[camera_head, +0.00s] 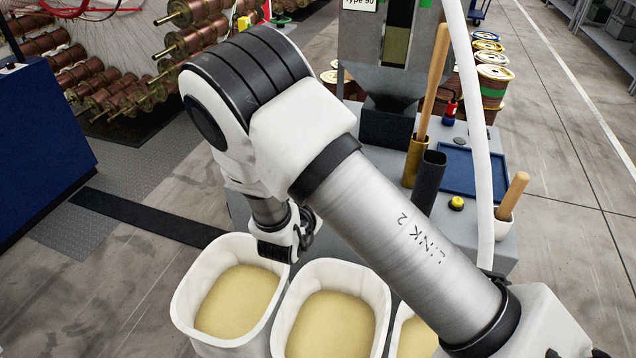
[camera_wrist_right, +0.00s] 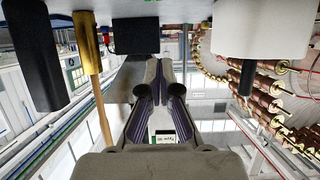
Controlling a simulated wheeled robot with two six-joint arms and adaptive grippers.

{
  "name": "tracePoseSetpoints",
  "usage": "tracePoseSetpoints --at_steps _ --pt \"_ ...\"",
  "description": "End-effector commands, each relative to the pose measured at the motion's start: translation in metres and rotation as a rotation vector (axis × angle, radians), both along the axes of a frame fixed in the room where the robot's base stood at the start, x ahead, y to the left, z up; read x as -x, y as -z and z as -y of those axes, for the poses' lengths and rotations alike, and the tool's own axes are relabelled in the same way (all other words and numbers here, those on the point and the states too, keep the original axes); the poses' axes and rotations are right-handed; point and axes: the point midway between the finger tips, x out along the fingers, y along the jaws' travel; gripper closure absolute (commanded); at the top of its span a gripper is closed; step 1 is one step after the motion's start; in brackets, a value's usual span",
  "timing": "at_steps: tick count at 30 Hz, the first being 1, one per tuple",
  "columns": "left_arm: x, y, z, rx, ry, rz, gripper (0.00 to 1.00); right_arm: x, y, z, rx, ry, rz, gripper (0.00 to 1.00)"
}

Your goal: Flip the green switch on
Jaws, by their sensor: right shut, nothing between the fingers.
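I cannot pick out the green switch for certain in either view. A small green part (camera_head: 280,20) shows near the spool rack at the top of the head view. Green patches (camera_head: 366,5) also show at the top of the grey hopper machine (camera_head: 430,50). My right arm crosses the head view from the lower right and hides much of the middle. My right gripper (camera_wrist_right: 160,70) is shut and empty in the wrist view, its fingers together. In the head view it is largely hidden behind my wrist, above the white bins. My left gripper is not in view.
White bins of yellowish granules (camera_head: 240,300) stand below my arm. A brass cup (camera_head: 416,160), a black cup (camera_head: 430,182), a yellow button (camera_head: 457,203) and a blue tray (camera_head: 470,170) are on the grey table. A dark blue cabinet (camera_head: 40,140) stands at left.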

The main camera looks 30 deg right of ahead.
Motion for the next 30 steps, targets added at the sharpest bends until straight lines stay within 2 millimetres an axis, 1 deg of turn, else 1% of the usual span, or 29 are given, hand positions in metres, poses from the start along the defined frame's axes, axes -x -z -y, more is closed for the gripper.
tracePoseSetpoints --at_steps 6,10,14,23,24,27,30 --pt "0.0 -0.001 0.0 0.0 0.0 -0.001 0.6 -0.004 0.003 0.002 -0.002 0.0 -0.005 1.0" --pt "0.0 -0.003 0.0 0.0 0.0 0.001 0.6 -0.011 0.008 0.011 -0.006 0.003 -0.007 1.0" --pt "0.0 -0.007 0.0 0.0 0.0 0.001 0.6 -0.025 0.017 0.028 -0.007 0.004 -0.008 1.0" --pt "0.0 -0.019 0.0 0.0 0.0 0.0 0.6 -0.064 0.041 0.075 -0.003 0.005 -0.005 1.0" --pt "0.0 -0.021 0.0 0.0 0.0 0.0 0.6 -0.061 0.051 0.071 0.0 -0.002 -0.01 1.0" --pt "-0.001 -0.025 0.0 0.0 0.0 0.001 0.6 -0.06 0.067 0.068 -0.002 -0.002 -0.009 1.0" --pt "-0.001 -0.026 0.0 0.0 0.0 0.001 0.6 -0.059 0.076 0.067 -0.001 -0.002 -0.007 1.0"
